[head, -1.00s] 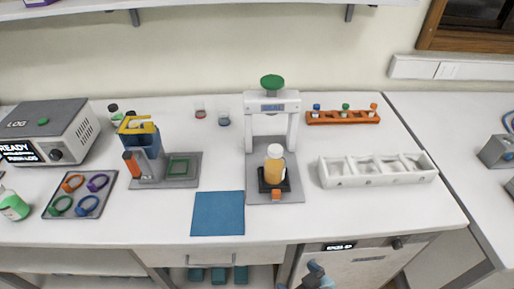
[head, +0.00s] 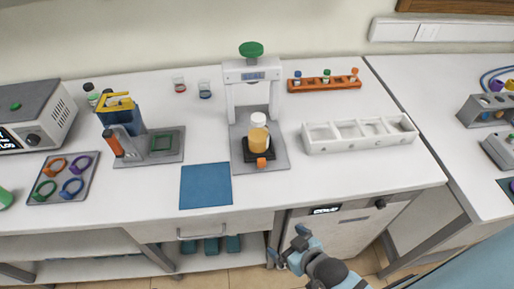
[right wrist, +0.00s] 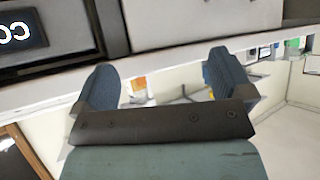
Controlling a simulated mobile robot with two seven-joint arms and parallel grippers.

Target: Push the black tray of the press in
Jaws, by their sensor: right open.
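The press (head: 252,72) is a white frame with a green knob on top, standing on a grey base plate (head: 280,160). Its black tray (head: 247,155) sticks out in front of the posts, with an orange handle (head: 262,163) at its front. A bottle of amber liquid with a white cap (head: 258,135) stands upright on the tray. My right gripper (head: 288,246) is open and empty, in front of the counter edge and below the counter top in the picture, well apart from the tray. Its two spread fingers fill the right wrist view (right wrist: 165,88). My left gripper is not in view.
A blue mat (head: 206,186) lies left of the press. A white rack with compartments (head: 350,150) stands to the right, an orange vial rack (head: 310,87) behind it. A blue-and-yellow device (head: 125,118) stands further left. The counter in front of the press is clear.

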